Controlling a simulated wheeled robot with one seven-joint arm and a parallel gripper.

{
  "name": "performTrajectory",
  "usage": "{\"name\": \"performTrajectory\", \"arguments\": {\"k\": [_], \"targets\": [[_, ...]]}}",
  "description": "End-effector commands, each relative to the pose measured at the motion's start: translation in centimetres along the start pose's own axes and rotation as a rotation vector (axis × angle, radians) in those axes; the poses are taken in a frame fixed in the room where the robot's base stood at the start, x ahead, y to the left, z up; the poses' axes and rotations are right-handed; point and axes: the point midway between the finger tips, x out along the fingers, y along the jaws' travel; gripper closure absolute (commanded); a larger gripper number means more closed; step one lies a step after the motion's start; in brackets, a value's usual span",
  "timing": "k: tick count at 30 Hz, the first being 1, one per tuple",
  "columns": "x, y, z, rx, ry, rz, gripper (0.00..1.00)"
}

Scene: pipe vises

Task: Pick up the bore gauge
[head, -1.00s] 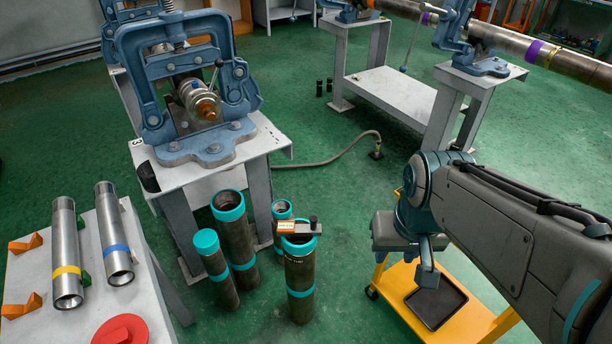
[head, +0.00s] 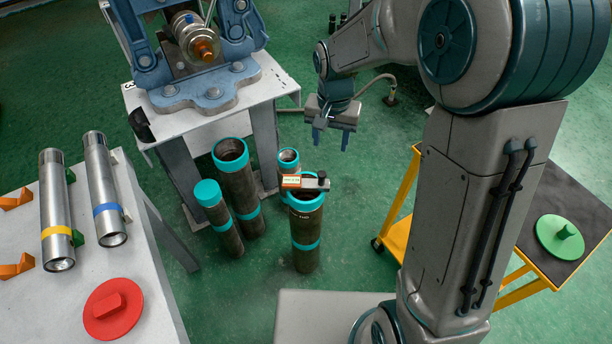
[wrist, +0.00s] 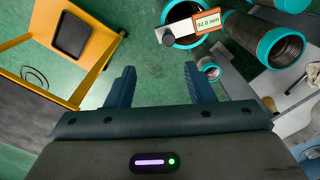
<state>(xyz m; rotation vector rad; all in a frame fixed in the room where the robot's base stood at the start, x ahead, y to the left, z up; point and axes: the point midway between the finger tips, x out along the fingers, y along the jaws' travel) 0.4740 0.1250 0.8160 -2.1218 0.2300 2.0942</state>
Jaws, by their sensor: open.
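The bore gauge (head: 313,183) is a small grey bar with an orange-edged white label and a black knob. It lies across the open top of a teal-rimmed standing pipe (head: 304,230). In the wrist view the gauge (wrist: 182,29) shows at the top, with its label reading 62.0 mm. My gripper (head: 331,138) is open and empty, above and slightly right of the gauge in the head view, clear of it. In the wrist view its two blue fingers (wrist: 159,74) are apart, with green floor between them.
Several teal-rimmed pipes stand beside the gauge's pipe, including a tall one (head: 239,190). A vise (head: 200,70) sits on a grey stand behind. A white table (head: 30,310) with two metal tubes and a red disc is at left. A yellow cart (head: 401,230) is at right.

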Motion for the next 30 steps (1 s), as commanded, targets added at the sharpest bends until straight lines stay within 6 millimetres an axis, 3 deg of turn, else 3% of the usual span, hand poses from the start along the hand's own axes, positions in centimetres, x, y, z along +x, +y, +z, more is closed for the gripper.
{"name": "performTrajectory", "arguments": {"k": [6, 15, 25, 30], "targets": [[2.2, -1.6, -0.7, 0.02, -0.015, 0.002, 0.52], [7.8, -1.6, -0.5, 0.02, -0.018, 0.002, 0.52], [10.8, -1.6, -0.5, 0.02, -0.015, 0.001, 0.52], [13.5, -1.5, -0.4, 0.019, -0.018, 0.002, 0.52]]}}
